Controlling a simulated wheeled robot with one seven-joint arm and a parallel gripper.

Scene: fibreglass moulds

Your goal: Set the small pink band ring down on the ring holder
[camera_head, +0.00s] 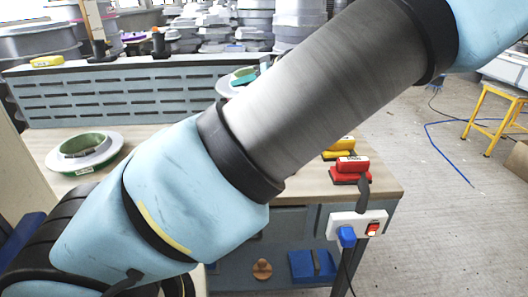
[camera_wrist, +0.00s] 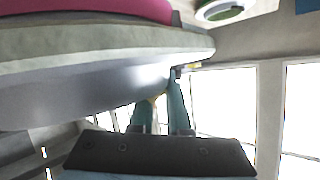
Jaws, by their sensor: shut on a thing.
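In the wrist view my gripper (camera_wrist: 160,100) has its two teal fingers at the edge of a large pale grey flanged ring with a pink band (camera_wrist: 100,8), which I take to be the small pink band ring. The gripper is shut on it. The ring is very close to the camera, fills the upper left, and is cut off by the frame. In the head view my arm crosses the middle and neither the gripper nor the pink ring shows. I cannot make out the ring holder for certain in either view.
A green ring with a white flange (camera_head: 107,160) lies on the wooden bench (camera_head: 310,185) at left. Another green piece (camera_head: 240,76) is partly behind my arm. Red (camera_head: 350,168) and yellow (camera_head: 340,145) blocks sit near the bench's right end. A slotted blue-grey panel (camera_head: 130,98) stands behind.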

